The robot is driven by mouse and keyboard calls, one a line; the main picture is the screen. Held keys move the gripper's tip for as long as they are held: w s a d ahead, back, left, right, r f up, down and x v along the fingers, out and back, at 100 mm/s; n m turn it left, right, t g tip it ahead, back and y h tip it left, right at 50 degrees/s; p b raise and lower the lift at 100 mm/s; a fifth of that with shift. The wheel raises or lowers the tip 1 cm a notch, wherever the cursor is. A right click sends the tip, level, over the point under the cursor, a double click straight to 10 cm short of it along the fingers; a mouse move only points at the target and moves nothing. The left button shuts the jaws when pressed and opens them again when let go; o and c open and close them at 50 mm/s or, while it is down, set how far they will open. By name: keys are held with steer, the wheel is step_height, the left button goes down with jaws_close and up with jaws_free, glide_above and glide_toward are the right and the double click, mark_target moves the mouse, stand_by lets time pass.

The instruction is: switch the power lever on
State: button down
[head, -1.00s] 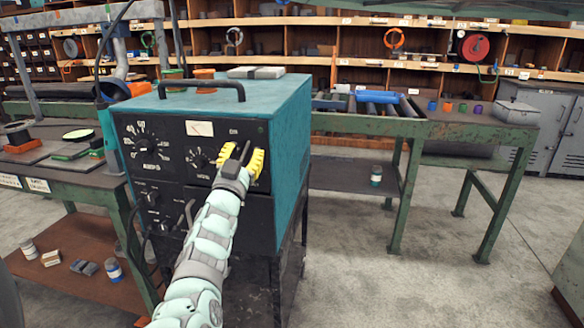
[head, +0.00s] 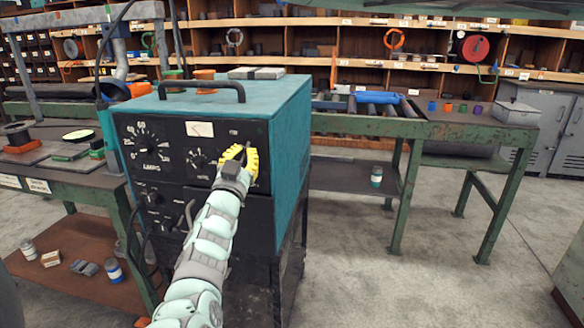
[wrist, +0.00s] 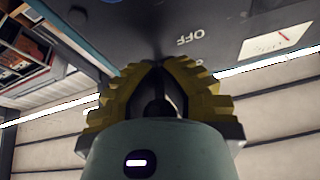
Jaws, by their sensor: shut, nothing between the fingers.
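The power unit (head: 288,145) is a teal cabinet with a black front panel, on the left half of the head view. In the wrist view the fingers (wrist: 158,72) are shut, tips together, close to the panel (wrist: 130,25). An upside-down OFF marking (wrist: 190,40) shows just beyond them. A dark shape shows in the gap behind the fingertips; I cannot tell whether it is the power lever. The lever's position is hidden by my gripper.
A white meter (head: 199,129) and a large AMPS dial (head: 149,147) are on the panel to the left. A carrying handle (head: 200,84) is on top. A green workbench (head: 62,180) stands close on the left; another bench (head: 470,130) stands to the right, with open floor in front.

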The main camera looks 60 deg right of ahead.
mark_target(248, 144)
steer(key=shift+r+p, duration=0.15)
steer(key=shift+p, duration=0.4)
steer(key=r+y+p, duration=0.1)
steer(key=p, duration=0.3)
steer(key=shift+g, duration=0.3)
steer(key=y+p, duration=0.1)
steer(key=p, duration=0.4)
steer(key=y+p, duration=0.1)
steer(key=p, duration=0.4)
steer(key=shift+s+a+r+g, duration=0.1)
steer(key=shift+a+r+g, duration=0.1)
steer(key=shift+r+g, duration=0.2)
steer(key=y+p, duration=0.1)
steer(key=p, duration=0.4)
steer(key=shift+r+g+y, duration=0.3)
steer(key=shift+r, duration=0.05)
steer(key=y+p, duration=0.1)
steer(key=p, duration=0.2)
steer(key=g+y+p, duration=0.1)
steer(key=p, duration=0.1)
steer(key=shift+r+p, duration=0.3)
steer(key=shift+p, duration=0.1)
steer(key=y+p, duration=0.2)
steer(key=shift+d+g+p, duration=0.15)
steer(key=shift+g+p, duration=0.15)
steer(key=shift+g, duration=0.1)
steer(key=shift+f+y+p, duration=0.1)
steer(key=shift+y+p, duration=0.25)
steer(key=shift+y, duration=0.05)
